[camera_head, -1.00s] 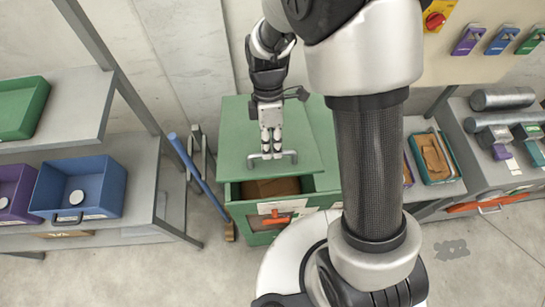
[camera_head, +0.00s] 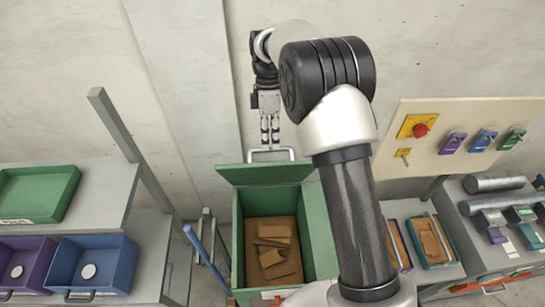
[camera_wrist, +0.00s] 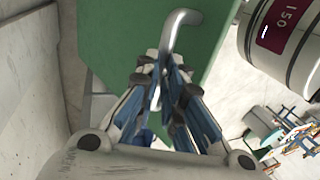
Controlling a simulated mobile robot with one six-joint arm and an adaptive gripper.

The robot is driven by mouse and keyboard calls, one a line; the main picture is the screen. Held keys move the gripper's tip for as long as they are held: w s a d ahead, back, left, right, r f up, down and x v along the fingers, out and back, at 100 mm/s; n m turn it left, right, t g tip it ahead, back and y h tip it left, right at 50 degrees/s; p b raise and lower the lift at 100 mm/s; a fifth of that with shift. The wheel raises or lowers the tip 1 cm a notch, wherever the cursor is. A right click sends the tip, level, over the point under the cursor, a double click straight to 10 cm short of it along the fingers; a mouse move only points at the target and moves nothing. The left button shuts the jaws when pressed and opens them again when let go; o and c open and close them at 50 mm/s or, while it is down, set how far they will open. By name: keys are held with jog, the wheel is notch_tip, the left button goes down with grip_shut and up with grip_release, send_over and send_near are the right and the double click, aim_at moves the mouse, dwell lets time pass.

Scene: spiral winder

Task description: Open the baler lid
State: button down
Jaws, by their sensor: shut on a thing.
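The green baler (camera_head: 238,240) stands at the lower middle of the head view, with brown cardboard pieces (camera_head: 270,250) inside. Its green lid (camera_head: 265,174) is raised at the back of the box, so the inside shows. A grey bar handle (camera_head: 286,150) is on the lid's upper edge. My gripper (camera_head: 270,143) is above it, fingers pointing down at the handle. In the wrist view my gripper (camera_wrist: 165,75) is shut on the grey handle (camera_wrist: 178,25), and the green lid (camera_wrist: 120,35) fills the area behind it.
A shelf at the left holds a green tray (camera_head: 38,194), a purple bin (camera_head: 20,265) and a blue bin (camera_head: 92,262). A blue-handled tool (camera_head: 203,250) leans left of the baler. A panel with a red knob (camera_head: 420,130) is at the right. Trays (camera_head: 432,240) stand right of the baler.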

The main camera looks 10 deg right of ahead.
jog(key=shift+w+d+f+p, duration=0.15)
jog(key=shift+w+f, duration=0.1)
jog(key=shift+w, duration=0.65)
jog(key=shift+w+d+f+p, duration=0.1)
jog(key=shift+w+f+p, duration=0.1)
jog(key=shift+w, duration=0.7)
jog(key=shift+w+d+f+p, duration=0.15)
jog(key=shift+w+f, duration=0.1)
jog(key=shift+w, duration=0.65)
jog(key=shift+a, duration=0.1)
jog(key=c, duration=1.6)
grip_release()
jog(key=shift+w+f, duration=0.1)
jog(key=shift+w, duration=0.15)
jog(key=o, duration=0.6)
jog(key=shift+w+f, duration=0.15)
jog(key=shift+w, duration=0.3)
jog(key=shift+o, duration=0.2)
jog(key=shift+s, duration=0.1)
jog(key=shift+c, duration=0.4)
jog(key=shift+a+r, duration=0.1)
jog(key=shift+r, duration=0.1)
